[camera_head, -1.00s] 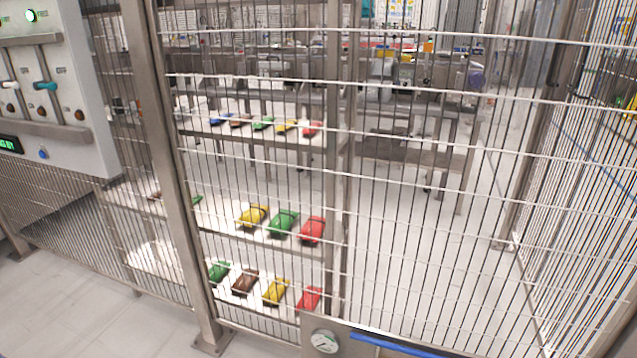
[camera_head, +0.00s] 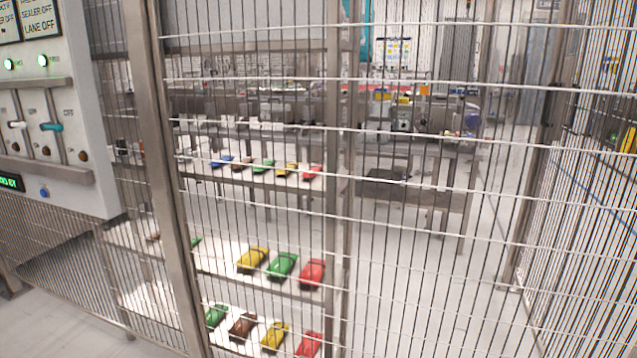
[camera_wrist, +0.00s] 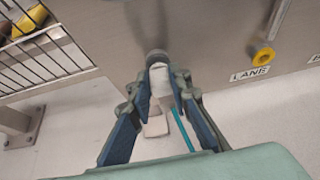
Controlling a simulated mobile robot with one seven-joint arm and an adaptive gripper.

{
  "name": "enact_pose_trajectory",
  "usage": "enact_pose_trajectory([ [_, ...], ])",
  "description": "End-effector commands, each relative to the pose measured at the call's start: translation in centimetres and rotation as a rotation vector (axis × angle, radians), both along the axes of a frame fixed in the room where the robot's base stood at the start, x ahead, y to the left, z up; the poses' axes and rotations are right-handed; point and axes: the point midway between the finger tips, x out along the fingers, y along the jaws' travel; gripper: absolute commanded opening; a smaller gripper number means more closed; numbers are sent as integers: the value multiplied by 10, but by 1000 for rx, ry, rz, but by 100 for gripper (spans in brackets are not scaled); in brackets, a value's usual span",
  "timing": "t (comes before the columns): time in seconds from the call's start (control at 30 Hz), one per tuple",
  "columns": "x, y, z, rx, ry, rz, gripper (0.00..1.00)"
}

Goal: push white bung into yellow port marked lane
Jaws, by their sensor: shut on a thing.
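In the wrist view my gripper (camera_wrist: 160,76) points away from the camera, its two dark blue fingers closed in on a small white bung (camera_wrist: 158,77). A grey round part shows just beyond the bung; I cannot tell whether it belongs to the bung or the panel. The yellow port (camera_wrist: 265,57) is on the grey metal panel to the right of my gripper, apart from the bung. A white label reading LANE (camera_wrist: 250,73) sits just below and left of the port. Neither my gripper nor the port shows in the head view.
Wire mesh fencing fills the head view, with a steel post (camera_head: 160,170) at left. Behind it are shelves with several coloured packs (camera_head: 282,265). A control box (camera_head: 50,130) with levers and lamps stands at left. A second label is cut off at the wrist view's right edge.

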Motion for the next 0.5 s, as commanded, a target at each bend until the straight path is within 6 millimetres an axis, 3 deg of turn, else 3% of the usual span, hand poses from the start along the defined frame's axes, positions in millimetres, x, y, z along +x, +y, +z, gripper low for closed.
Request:
enact_pose_trajectory([
  [0.5,-20,7,0,0,1,1,0],
])
